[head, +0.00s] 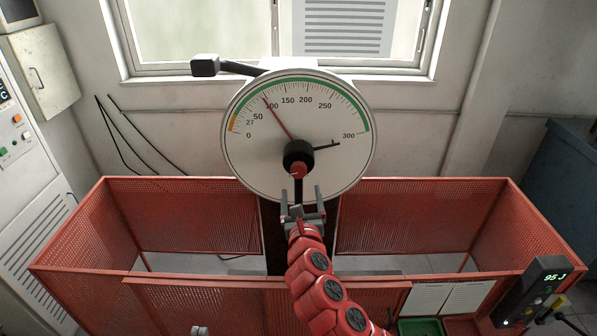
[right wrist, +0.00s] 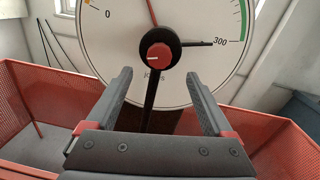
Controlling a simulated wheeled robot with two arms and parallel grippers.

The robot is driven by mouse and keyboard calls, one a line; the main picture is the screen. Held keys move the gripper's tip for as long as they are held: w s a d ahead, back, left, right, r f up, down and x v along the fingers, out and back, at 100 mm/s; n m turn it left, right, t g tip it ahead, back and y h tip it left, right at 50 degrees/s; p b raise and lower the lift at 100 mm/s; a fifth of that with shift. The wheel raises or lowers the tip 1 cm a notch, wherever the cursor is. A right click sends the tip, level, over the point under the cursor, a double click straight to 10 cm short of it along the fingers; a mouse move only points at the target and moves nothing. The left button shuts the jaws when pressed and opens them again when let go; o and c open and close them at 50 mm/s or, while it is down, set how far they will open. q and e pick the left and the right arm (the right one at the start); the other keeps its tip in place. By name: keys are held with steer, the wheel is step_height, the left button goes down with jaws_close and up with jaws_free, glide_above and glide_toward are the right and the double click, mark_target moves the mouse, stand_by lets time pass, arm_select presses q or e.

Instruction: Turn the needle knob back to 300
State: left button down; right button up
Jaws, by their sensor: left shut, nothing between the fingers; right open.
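The round white dial (head: 250,165) has a scale from 0 to 300. Its thin red needle (head: 279,119) points up-left, near the 100 label. A black pointer (head: 326,146) points right, its tip close to the 300 label. The red knob (head: 298,171) sits at the black hub and also shows in the right wrist view (right wrist: 159,54) with a pale mark on its face. My right gripper (head: 303,190) is open and empty just below the knob in the picture; its fingers (right wrist: 160,80) flank the line to it. My left gripper (head: 200,330) shows only its tips, shut, at the bottom edge.
A red mesh guard (head: 180,184) surrounds the machine's base. A black-ended lever (head: 205,66) sticks out left behind the dial. A display (head: 542,285) reading 95 J stands at lower right. A grey control cabinet (head: 30,180) is at left.

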mark_target(299, 172)
steer(key=w, duration=0.3)
steer(key=w+p, duration=0.1)
steer(key=w, duration=0.3)
steer(key=shift+w+a+r+p, duration=0.15)
steer(key=shift+w+a+p, duration=0.05)
steer(key=shift+w+p, duration=0.1)
steer(key=shift+w+a, duration=0.1)
steer(key=shift+w, duration=0.6)
steer(key=c, duration=1.4)
steer(key=shift+o, duration=0.2)
